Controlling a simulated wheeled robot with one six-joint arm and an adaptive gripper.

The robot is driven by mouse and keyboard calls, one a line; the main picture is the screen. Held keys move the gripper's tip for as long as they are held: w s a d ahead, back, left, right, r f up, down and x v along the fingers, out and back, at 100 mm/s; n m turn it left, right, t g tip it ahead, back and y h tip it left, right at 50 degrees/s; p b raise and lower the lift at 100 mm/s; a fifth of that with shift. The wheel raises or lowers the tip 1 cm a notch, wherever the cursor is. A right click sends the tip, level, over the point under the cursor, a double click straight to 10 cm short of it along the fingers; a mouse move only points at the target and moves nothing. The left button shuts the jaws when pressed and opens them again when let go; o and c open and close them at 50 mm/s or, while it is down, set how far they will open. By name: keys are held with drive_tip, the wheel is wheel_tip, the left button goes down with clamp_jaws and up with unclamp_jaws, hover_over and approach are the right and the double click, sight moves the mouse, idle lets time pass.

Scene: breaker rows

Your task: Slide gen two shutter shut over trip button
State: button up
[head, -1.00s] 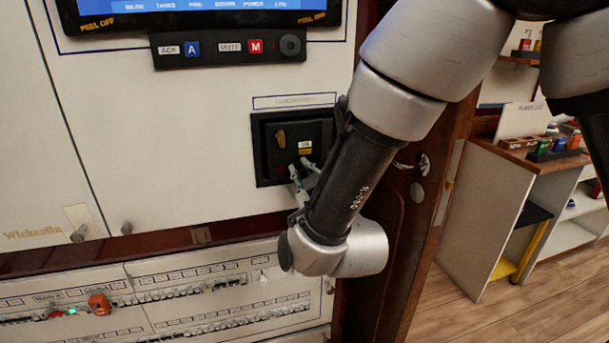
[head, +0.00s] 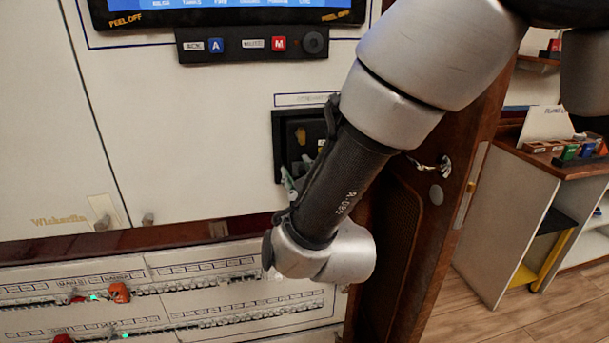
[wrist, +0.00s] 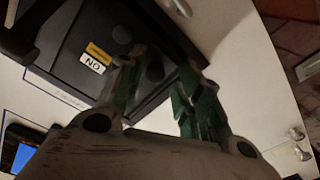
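The black generator panel (head: 281,130) is set in the white wall, and my forearm hides its right part. An ochre knob (head: 300,136) shows on it. In the wrist view the panel's dark face (wrist: 84,40) carries an ON label (wrist: 93,64) with a yellow label beside it. A dark round shape (wrist: 155,70), perhaps a button, shows between my fingers. I cannot make out the shutter for certain. My gripper (head: 288,182) is at the panel's lower left part; in the wrist view its green-padded fingers (wrist: 160,92) are apart with nothing visible held. Contact is unclear.
A screen and a button strip (head: 250,44) are above the panel. Below are breaker rows (head: 190,290) with a few orange-red pieces, one at the upper row (head: 119,292). A wooden door (head: 400,220) stands close on the right, with shelving (head: 520,210) beyond.

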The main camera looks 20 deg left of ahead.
drive_tip(key=v, duration=1.2)
drive_tip(key=shift+f, duration=0.1)
